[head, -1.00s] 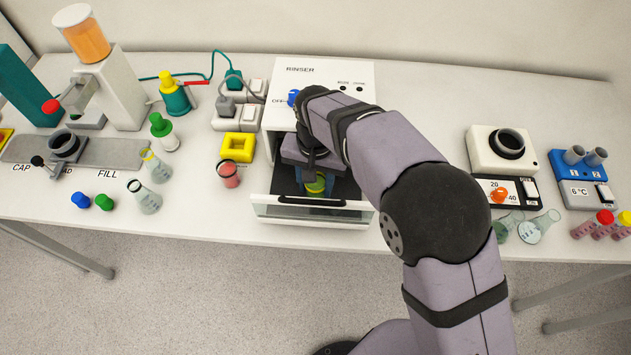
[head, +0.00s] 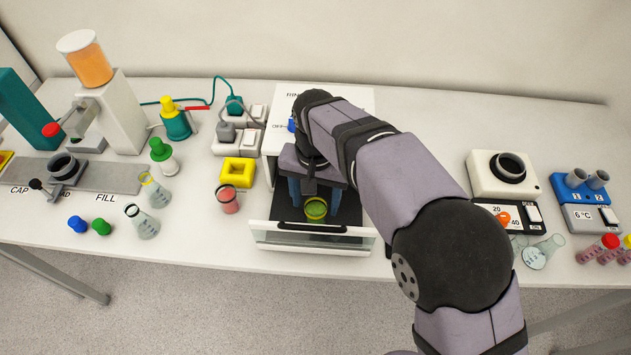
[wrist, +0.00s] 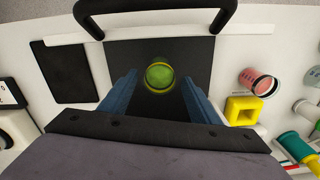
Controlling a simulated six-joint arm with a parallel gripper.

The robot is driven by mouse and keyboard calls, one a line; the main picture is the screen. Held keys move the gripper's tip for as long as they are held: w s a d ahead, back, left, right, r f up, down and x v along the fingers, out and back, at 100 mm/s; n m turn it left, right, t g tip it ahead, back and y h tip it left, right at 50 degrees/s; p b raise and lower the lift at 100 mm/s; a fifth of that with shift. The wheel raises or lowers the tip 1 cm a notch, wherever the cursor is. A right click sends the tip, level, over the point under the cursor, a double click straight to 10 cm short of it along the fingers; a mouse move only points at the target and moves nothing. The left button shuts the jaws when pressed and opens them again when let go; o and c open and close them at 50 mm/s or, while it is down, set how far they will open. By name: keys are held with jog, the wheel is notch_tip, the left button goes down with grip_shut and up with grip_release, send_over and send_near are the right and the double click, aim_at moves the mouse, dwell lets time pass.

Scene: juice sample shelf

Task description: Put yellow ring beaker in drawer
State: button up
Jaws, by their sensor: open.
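The yellow ring beaker (head: 316,208) stands upright in the open drawer (head: 345,241) of the rinser; it has a yellow rim and green contents. In the wrist view the beaker (wrist: 159,76) stands on the dark drawer floor (wrist: 190,50), ahead of my fingertips. My gripper (head: 315,200) is open, its blue fingers wide apart over the drawer, on the rinser side of the beaker. In the wrist view the open fingers (wrist: 158,90) are clear of the beaker on both sides.
The rinser (head: 350,98) stands behind the drawer, partly hidden by my arm. A beaker with red liquid (head: 228,199) and a yellow square block (head: 238,172) stand just left of the drawer. Two flasks, bottles and caps stand farther left. The drawer handle (wrist: 155,10) spans the drawer front.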

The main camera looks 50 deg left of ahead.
aim_at(320, 206)
notch_tip(320, 206, up, 8)
jog(key=b, duration=0.1)
jog(key=shift+f, duration=0.1)
jog(key=w+d+f+m, duration=0.2)
jog(key=w+d, duration=0.6)
jog(key=d, duration=0.4)
jog(key=w+d+f+m, duration=0.1)
jog(key=w+d, duration=0.6)
jog(key=d, duration=0.5)
jog(key=s+d+f+m, duration=0.1)
jog(key=s+d+f, duration=0.1)
jog(key=d, duration=0.6)
jog(key=s+d+f+m, duration=0.1)
jog(key=s+d+f, duration=0.2)
jog(key=d, duration=0.5)
jog(key=s+d+f+m, duration=0.1)
jog(key=s+d, duration=0.3)
jog(key=d, duration=0.4)
jog(key=shift+s+f+m, duration=0.2)
jog(key=shift+f+m, duration=0.2)
jog(key=shift+f, duration=0.35)
